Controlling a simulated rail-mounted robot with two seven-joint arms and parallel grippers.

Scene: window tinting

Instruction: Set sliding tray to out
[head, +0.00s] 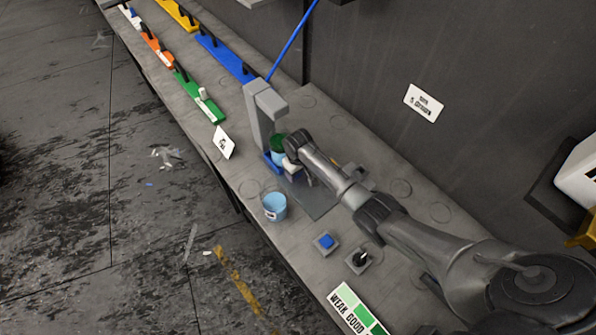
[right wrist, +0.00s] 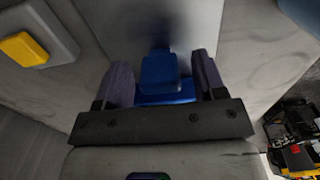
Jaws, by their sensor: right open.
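A grey upright stand (head: 262,115) stands on the bench, with a blue tray part (head: 272,162) low at its base. In the right wrist view, a blue block (right wrist: 159,70) on a wider blue piece lies between the two fingers of my right gripper (right wrist: 160,82). The fingers are open, one on each side; I cannot tell whether they touch it. My arm partly hides the tray. My left gripper is not in view.
A light blue cup (head: 274,206) stands near the bench's front edge. A blue button (head: 326,241) and a black switch (head: 358,260) are closer to me. A yellow button (right wrist: 22,48) shows in the right wrist view. Coloured racks (head: 200,97) line the far bench.

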